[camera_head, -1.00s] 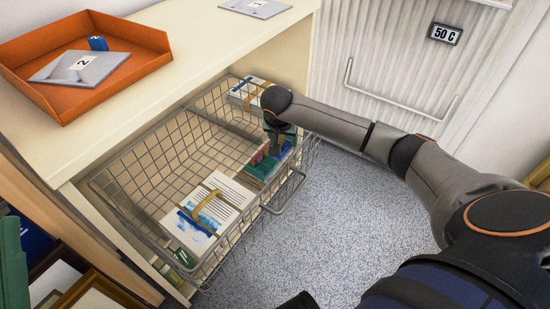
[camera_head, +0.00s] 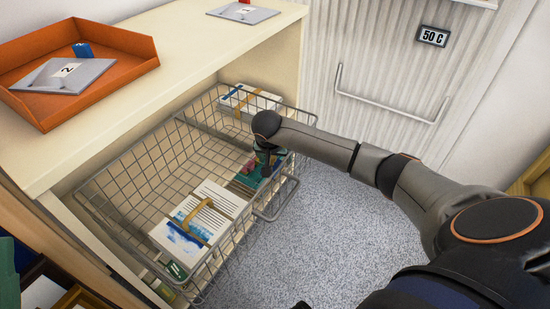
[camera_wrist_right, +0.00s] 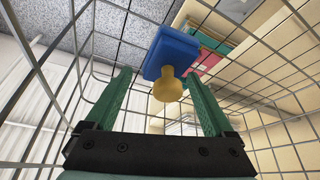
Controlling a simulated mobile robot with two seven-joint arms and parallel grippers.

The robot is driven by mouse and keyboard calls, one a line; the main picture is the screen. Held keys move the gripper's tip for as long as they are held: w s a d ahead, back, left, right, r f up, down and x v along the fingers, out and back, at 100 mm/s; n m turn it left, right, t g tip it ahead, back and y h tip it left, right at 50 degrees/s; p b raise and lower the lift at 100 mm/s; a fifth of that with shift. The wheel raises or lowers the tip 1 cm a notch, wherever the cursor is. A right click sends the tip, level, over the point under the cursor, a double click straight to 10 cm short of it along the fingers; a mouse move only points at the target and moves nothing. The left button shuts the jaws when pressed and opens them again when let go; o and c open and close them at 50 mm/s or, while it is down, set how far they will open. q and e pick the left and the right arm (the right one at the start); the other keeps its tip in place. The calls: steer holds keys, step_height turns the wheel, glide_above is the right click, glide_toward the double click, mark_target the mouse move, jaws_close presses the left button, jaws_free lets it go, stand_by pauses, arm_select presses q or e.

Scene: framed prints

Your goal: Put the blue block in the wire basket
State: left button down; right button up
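The wire basket (camera_head: 134,168) hangs under the cream shelf. My right gripper (camera_head: 264,166) reaches down into its right end. In the wrist view, my right gripper's (camera_wrist_right: 157,72) green fingers are wide apart. A blue block (camera_wrist_right: 173,52) with a yellow knob (camera_wrist_right: 167,86) lies at their tips, the knob between them and nearer the right finger. Neither finger clearly touches it. Red and green books lie just beside or beneath the block; I cannot tell which. In the head view my gripper mostly hides it. Another small blue object (camera_head: 82,50) stands in the orange tray. My left gripper is out of view.
The orange tray (camera_head: 130,42) and a grey plate (camera_head: 243,12) are on the shelf top (camera_head: 200,45). In the basket are a white bundle (camera_head: 200,222) at the front and another (camera_head: 250,99) at the back. A ribbed white panel stands at right.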

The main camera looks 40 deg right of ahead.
steer(key=shift+r, duration=0.3)
steer(key=p+v, duration=0.5)
steer(key=v, duration=0.6)
steer(key=shift+s+r, duration=0.15)
steer(key=shift+r, duration=0.2)
steer(key=shift+a, duration=0.1)
